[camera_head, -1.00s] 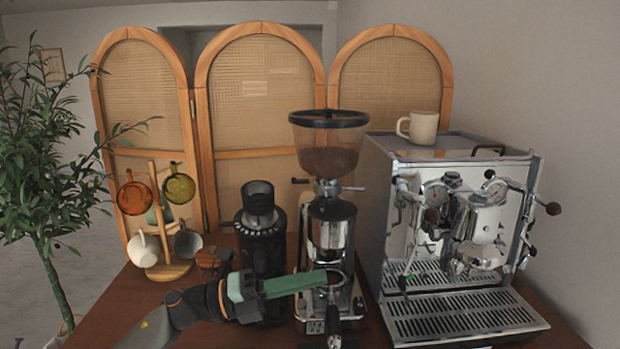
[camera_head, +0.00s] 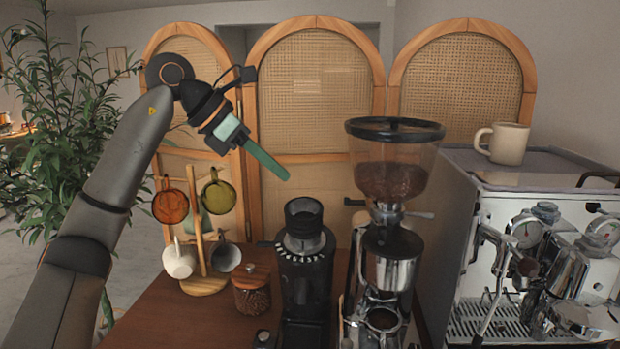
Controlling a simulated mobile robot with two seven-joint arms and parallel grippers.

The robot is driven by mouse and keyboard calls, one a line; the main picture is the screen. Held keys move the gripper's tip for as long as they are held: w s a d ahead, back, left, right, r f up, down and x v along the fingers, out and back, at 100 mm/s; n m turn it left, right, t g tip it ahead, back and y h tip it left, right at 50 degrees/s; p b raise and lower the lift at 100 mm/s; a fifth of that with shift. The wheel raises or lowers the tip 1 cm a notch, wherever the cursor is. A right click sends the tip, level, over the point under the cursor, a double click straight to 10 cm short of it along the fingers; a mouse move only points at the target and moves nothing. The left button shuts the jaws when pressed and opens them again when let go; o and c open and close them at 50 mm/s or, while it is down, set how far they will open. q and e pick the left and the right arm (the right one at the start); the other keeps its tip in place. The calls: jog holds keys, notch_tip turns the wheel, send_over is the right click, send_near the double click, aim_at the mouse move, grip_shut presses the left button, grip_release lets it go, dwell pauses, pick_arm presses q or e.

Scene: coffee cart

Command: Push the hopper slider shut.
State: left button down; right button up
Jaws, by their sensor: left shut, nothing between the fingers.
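The coffee grinder's clear hopper (camera_head: 392,165) has a dark rim and holds beans. My right gripper is not in view.
A black grinder (camera_head: 304,265) stands left of the hopper grinder. A mug tree (camera_head: 204,240) and a bean jar (camera_head: 252,290) stand further left. The espresso machine (camera_head: 545,250) with a cream mug (camera_head: 503,143) on top is close on the right. A folding screen (camera_head: 310,100) stands behind.

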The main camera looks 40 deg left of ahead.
aim_at(355, 201)
pick_arm(q)
jog(key=x, duration=0.9)
jog(key=shift+s+d, duration=0.1)
jog(key=shift+d, duration=0.05)
jog(key=w+d, duration=0.1)
jog(key=w+d+p, duration=0.1)
jog(key=w, duration=0.1)
jog(key=shift+w, duration=0.25)
jog(key=shift+f, duration=0.1)
